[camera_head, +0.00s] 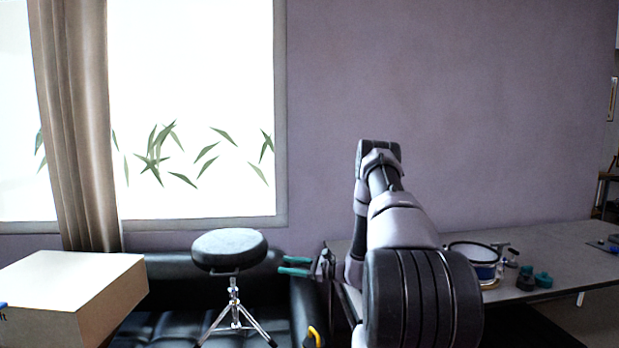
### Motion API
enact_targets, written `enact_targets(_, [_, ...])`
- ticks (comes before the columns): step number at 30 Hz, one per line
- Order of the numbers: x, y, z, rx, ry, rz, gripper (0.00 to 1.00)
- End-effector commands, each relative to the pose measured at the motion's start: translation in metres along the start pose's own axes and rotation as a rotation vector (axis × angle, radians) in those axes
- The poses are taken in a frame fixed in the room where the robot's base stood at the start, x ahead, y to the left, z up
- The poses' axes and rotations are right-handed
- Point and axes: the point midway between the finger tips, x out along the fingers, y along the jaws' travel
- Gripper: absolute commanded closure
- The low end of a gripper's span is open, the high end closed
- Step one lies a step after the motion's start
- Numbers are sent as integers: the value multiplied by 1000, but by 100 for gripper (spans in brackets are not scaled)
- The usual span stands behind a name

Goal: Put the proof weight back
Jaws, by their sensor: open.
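My gripper (296,266) is left of my arm, in front of the black couch. Its two teal fingers point left and stand apart, with nothing seen between them. I cannot pick out the proof weight for certain. Small dark and teal objects (535,279) lie on the grey table (570,245) at the right, too small to name. They are well to the right of my gripper, on the other side of my arm.
A drum (474,250) stands on the table, partly behind my arm. A round black stool (230,249) stands left of my gripper. A large box (70,285) is at far left, and a black couch (175,268) runs behind. A yellow object (313,337) shows at the bottom edge.

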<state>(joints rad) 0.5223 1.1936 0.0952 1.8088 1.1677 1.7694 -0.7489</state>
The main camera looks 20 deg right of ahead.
Motion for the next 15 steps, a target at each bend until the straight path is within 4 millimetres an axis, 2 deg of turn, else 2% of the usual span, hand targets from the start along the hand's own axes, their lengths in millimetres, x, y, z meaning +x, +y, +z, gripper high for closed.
enact_targets(1, [10,-2,34,-50,3,77,50])
enact_targets(6, [28,16,125,-191,41,321,50])
enact_targets(11, [30,41,202,-342,105,523,50])
enact_targets(15, [22,68,260,-490,179,678,50])
